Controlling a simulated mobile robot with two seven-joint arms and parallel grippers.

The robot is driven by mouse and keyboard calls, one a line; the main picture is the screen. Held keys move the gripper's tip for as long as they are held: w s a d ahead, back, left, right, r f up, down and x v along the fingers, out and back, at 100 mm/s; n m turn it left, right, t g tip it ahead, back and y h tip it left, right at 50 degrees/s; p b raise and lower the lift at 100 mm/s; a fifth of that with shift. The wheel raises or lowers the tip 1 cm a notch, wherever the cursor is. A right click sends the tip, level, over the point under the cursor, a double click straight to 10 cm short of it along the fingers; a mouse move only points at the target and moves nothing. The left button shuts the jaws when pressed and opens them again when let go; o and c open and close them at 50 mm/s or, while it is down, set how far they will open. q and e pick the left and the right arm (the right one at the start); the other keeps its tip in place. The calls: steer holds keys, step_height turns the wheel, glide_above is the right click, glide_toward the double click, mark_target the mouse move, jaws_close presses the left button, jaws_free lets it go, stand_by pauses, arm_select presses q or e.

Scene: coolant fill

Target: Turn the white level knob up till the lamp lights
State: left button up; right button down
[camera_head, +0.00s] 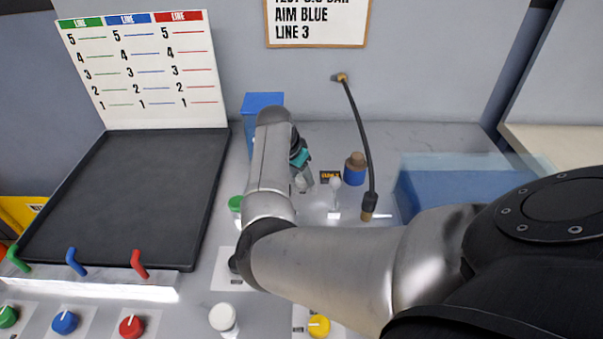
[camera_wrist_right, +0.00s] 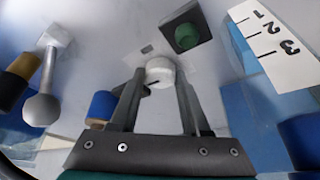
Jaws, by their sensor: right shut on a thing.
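The white level knob (camera_wrist_right: 158,70), round with a dark pointer mark, shows at the top middle of the right wrist view. My right gripper (camera_wrist_right: 160,80) is shut on it, with one finger on each side. In the head view my right gripper (camera_head: 303,180) reaches down to the panel, and my own arm hides most of the knob there. A green round cap in a dark square housing (camera_wrist_right: 187,37) is close beside the knob; I cannot tell whether it is lit. It is partly visible in the head view (camera_head: 236,203). My left gripper is not in view.
A lever with a pale ball (camera_head: 335,184), a blue cylinder with a brown top (camera_head: 355,170) and a black hose (camera_head: 360,130) stand right of the gripper. A numbered scale (camera_wrist_right: 275,45) is close by. A black tray (camera_head: 130,190) lies left; several coloured knobs line the front.

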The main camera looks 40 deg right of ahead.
stand_by(0.3)
steer(key=shift+c, duration=1.9)
jaws_free()
steer(key=p+v, duration=0.2)
steer(key=v, duration=1.3)
steer(key=shift+p, duration=0.3)
steer(key=shift+a, duration=0.1)
